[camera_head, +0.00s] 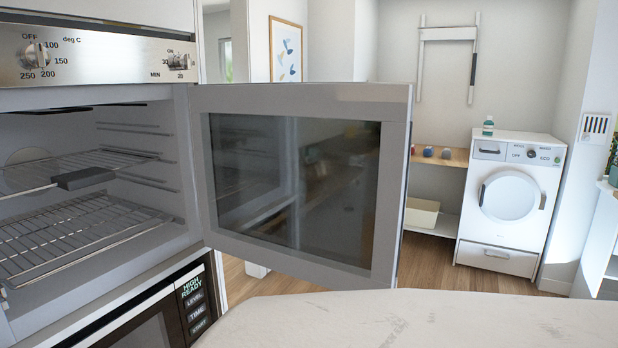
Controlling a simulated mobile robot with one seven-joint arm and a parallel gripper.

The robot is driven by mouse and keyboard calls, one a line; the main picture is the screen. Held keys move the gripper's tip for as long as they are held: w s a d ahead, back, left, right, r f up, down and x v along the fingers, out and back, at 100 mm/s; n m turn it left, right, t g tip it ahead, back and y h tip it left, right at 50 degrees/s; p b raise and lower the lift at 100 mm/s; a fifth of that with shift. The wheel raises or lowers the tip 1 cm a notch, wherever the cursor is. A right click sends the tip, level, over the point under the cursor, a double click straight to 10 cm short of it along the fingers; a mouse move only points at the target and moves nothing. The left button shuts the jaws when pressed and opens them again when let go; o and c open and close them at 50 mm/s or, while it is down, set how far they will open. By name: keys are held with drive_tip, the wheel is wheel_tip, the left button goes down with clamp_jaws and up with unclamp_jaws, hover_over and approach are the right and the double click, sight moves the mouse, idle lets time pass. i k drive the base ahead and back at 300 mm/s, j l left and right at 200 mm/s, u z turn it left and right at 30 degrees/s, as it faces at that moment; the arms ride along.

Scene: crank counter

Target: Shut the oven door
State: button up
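The oven door (297,185) stands wide open, swung out to the right from its hinge side at the oven's right edge. It has a grey frame around a dark glass pane, and its inner face is toward me. The oven (88,215) is at the left, with its cavity exposed. Inside are two wire racks (75,235), and a small dark block (83,178) sits at the front of the upper one. The door's outer face and any handle on it are hidden. My gripper is not in this view.
A control panel with knobs (178,61) is above the oven and a microwave (150,325) is below. A pale marble counter (420,318) fills the lower right, close below the door. A white washing machine (508,200) and a shelf (438,156) stand at the back.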

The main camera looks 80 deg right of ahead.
sight(305, 180)
drive_tip(key=k+l, duration=0.1)
drive_tip(key=l, duration=0.35)
drive_tip(key=k+l, duration=0.1)
drive_tip(key=l, duration=0.4)
drive_tip(key=k+l, duration=0.15)
drive_tip(key=l, duration=0.3)
drive_tip(key=k+l, duration=0.1)
drive_tip(key=l, duration=0.35)
drive_tip(key=k+l, duration=0.1)
drive_tip(key=l, duration=0.4)
drive_tip(key=k+l, duration=0.1)
drive_tip(key=l, duration=0.35)
drive_tip(key=k+l, duration=0.1)
drive_tip(key=l, duration=0.35)
drive_tip(key=k+l, duration=0.1)
drive_tip(key=l, duration=0.4)
drive_tip(key=k+l+u, duration=0.2)
drive_tip(key=k+u, duration=0.3)
drive_tip(key=k+l+z, duration=0.2)
drive_tip(key=z, duration=0.2)
drive_tip(key=k+l+z, duration=0.1)
drive_tip(key=z, duration=0.55)
